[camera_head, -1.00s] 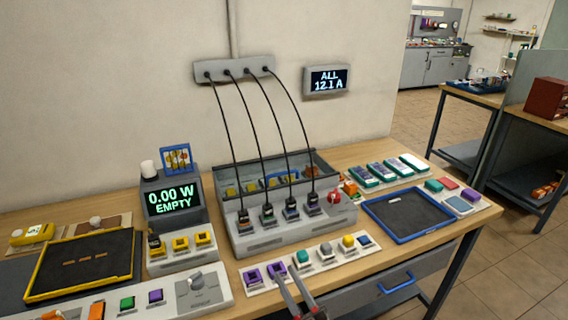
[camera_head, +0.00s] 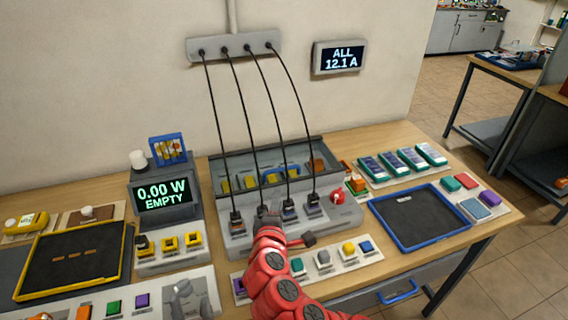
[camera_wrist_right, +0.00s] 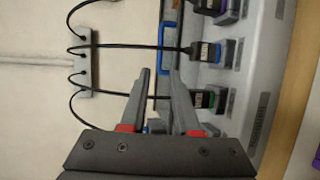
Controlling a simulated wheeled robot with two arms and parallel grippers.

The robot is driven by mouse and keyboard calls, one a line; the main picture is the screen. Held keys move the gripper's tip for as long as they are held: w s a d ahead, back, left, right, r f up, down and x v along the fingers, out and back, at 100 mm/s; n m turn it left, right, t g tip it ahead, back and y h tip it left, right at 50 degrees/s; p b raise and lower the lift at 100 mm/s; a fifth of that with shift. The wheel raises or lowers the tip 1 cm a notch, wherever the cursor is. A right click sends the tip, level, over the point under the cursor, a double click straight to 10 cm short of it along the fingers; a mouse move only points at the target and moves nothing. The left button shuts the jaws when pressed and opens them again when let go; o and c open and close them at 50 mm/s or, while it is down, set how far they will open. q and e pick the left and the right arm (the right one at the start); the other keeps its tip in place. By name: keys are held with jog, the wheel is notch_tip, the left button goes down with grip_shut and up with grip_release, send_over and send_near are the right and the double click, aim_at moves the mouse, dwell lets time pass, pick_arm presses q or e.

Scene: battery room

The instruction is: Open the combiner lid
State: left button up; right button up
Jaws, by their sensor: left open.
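The combiner (camera_head: 345,215) is a grey box on the bench, with several plugs and black cables along its front. Its lid (camera_head: 262,158) looks like a dark-framed clear panel behind the plugs, with a blue handle; yellow parts show beneath. The handle (camera_wrist_right: 165,42) shows in the right wrist view, just beyond my right fingertips. My right gripper (camera_head: 268,214), on the red arm, is over the plug row and hides one plug. In the right wrist view its fingers (camera_wrist_right: 159,72) are apart with nothing clearly between them.
Black cables (camera_head: 250,110) hang from a wall bar (camera_head: 235,46) close to my right gripper. A meter (camera_head: 165,193) reading EMPTY stands left, and a blue-rimmed tray (camera_head: 408,248) lies right. Buttons line the bench front.

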aim_at(283, 170)
jog(key=p+x, duration=0.3)
jog(key=x, duration=1.2)
jog(key=shift+w+d, duration=0.1)
jog(key=shift+w, duration=0.2)
jog(key=shift+w+f, duration=0.2)
jog(key=shift+w, duration=0.5)
grip_shut()
jog(key=shift+f, duration=0.1)
dwell(0.5)
